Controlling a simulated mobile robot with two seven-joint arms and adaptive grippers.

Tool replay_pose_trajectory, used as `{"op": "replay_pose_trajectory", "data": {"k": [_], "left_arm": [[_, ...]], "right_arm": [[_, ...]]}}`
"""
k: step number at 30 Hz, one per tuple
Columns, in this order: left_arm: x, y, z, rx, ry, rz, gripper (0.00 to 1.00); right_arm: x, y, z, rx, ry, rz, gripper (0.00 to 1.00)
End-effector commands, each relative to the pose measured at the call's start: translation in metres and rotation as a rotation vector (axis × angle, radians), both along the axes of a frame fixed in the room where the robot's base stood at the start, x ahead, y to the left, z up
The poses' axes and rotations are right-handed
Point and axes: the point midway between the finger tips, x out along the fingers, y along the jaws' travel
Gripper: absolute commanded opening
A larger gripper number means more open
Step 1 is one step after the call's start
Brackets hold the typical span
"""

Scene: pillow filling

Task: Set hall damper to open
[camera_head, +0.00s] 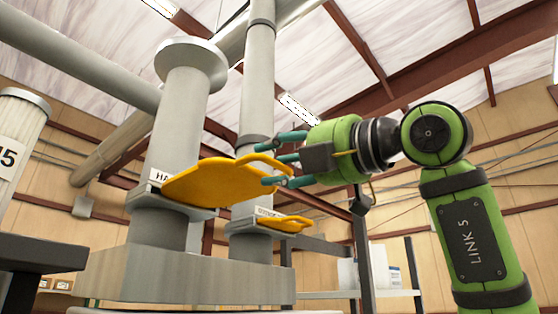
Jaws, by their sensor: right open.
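The hall damper is a yellow plate (205,184) slotted through a grey flange on the near duct (178,125). A white label (160,176), partly hidden and starting "HA", sits on that flange. The plate sticks out to the right and ends in a looped handle (262,160). My right gripper (264,163), green with teal fingers, comes in from the right with its fingers spread open around the handle end. I cannot tell whether the fingers touch it. My left gripper is not in view.
A second, smaller yellow damper plate (270,223) sits behind and lower, on the farther duct (258,95). Both ducts rise from a grey box (190,275). A shelf (355,294) with white boxes stands at the right back. A numbered pale cylinder (18,135) is at the left.

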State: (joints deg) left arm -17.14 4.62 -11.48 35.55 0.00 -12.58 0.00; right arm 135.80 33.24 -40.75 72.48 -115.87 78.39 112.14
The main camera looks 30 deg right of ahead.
Motion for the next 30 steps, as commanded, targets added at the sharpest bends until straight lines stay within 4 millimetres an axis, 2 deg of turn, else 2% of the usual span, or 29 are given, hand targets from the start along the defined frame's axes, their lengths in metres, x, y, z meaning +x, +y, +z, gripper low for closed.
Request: {"op": "replay_pose_trajectory", "data": {"k": [5, 18, 24, 30], "left_arm": [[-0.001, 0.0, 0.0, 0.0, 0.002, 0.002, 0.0], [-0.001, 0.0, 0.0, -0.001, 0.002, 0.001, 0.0], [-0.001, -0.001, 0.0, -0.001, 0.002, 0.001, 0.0], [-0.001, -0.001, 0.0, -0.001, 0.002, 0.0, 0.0]], "right_arm": [[-0.013, -0.006, -0.001, 0.002, -0.005, -0.002, 0.43], [-0.094, -0.034, -0.018, 0.0, -0.004, -0.001, 0.43], [-0.111, -0.04, -0.023, -0.001, -0.001, 0.0, 0.43], [-0.113, -0.04, -0.023, -0.001, 0.0, 0.0, 0.43]]}}
